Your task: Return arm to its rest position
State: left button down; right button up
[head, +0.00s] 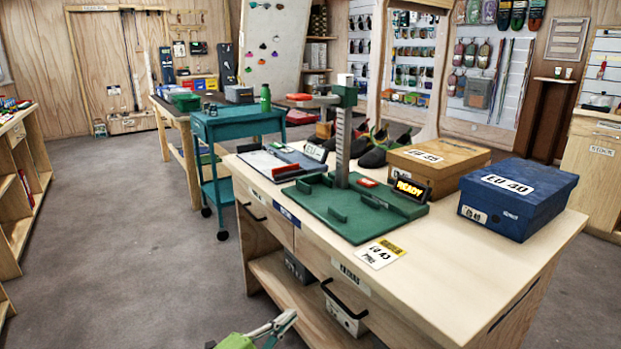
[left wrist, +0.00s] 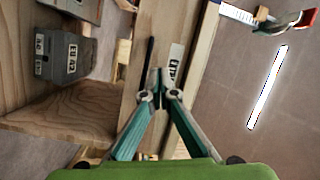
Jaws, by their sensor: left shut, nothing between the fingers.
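My left gripper (head: 284,322) shows at the bottom of the head view, low in front of the workbench (head: 480,270). Its fingers are teal and grey on a green body. In the left wrist view the two fingertips (left wrist: 159,92) meet, and nothing is between them. The bench's wooden front and a dark drawer handle lie beyond the fingertips. The gripper appears apart from the bench. My right gripper is in neither view.
The bench carries a green measuring stand (head: 345,205), an orange box (head: 438,163), a blue box (head: 519,196) and shoes. Grey boxes (left wrist: 68,57) sit on its lower shelf. A teal cart (head: 230,125) stands behind. The floor (head: 130,260) to the left is clear.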

pick_arm(q)
jog(key=s+a+f+n+g+y, duration=0.2)
jog(key=s+a+f+n+y, duration=0.3)
jog(key=f+n, duration=0.25)
jog(key=s+a+f+n+g+y, duration=0.1)
jog(key=s+a+f+n+y, duration=0.5)
jog(key=f, duration=0.3)
jog(key=s+a+f+n+g+p, duration=0.2)
jog(key=s+f+p, duration=0.4)
jog(key=s, duration=0.8)
jog(key=s+a+f+n+g+p, duration=0.2)
jog(key=s+f+g+p, duration=0.3)
jog(key=s, duration=1)
jog(key=s+a+f+n+g+p, duration=0.2)
jog(key=s+f+p, duration=0.6)
jog(key=s, duration=0.6)
jog(key=shift+s+a+f+g, duration=0.3)
jog(key=shift+a+f+g, duration=0.15)
jog(key=shift+f+g, duration=0.3)
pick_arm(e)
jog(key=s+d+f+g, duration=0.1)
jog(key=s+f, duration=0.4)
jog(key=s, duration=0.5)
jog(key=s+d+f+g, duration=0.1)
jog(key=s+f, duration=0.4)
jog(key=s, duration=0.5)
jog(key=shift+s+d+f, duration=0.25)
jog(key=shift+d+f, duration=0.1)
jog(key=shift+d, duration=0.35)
